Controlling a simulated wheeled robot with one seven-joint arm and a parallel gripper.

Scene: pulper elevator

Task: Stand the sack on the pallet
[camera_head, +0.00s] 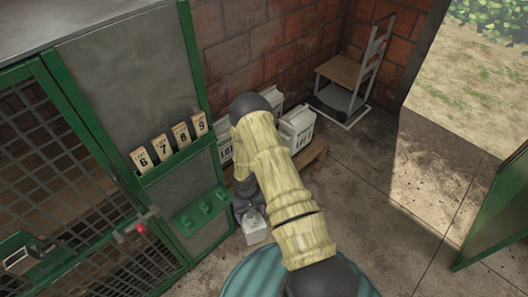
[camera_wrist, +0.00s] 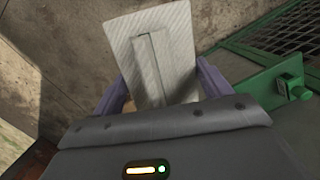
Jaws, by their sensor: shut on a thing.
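The held sack (camera_wrist: 155,45) is pale, with a folded seam along its top, and sits between the two purple fingers of my gripper (camera_wrist: 165,85) in the wrist view. In the head view the sack (camera_head: 256,233) shows as a small white block below my dark gripper (camera_head: 249,210), close to the green cabinet; its lower part is hard to see. The wooden pallet (camera_head: 314,156) lies against the brick wall, mostly hidden by my arm. White lettered sacks stand on it, one (camera_head: 298,128) right of my arm and one (camera_head: 225,148) left of it.
A hand truck (camera_head: 366,75) with a board stands in the back corner. The green cabinet (camera_head: 150,90) with numbered tags (camera_head: 160,148) and a mesh door is on the left. Concrete floor at right is clear.

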